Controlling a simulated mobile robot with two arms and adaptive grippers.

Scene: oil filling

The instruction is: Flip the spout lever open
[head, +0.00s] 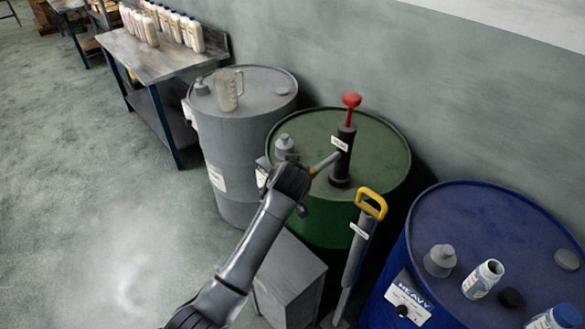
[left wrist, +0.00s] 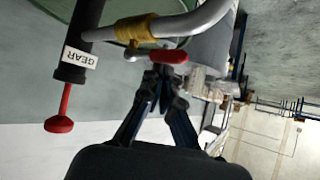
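The pump (head: 344,150) stands upright on the green drum (head: 300,135) and has a red knob on top. In the left wrist view the black pump body (left wrist: 72,62) carries a "GEAR" label. Its metal spout (left wrist: 195,20) has a yellow band and a small red lever (left wrist: 168,56). My left gripper (left wrist: 162,78) has its fingertips close together just beside the lever. I cannot tell whether they touch it. In the head view my left gripper (head: 290,182) is beside the spout and hides its outer end. My right gripper is not in view.
A second pump with a yellow handle (head: 371,204) stands in front of the green drum. A blue drum (head: 480,225) with bottles is at the right. A grey drum (head: 245,140) holds a clear jug (head: 228,91). A grey box (head: 290,275) stands below my arm.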

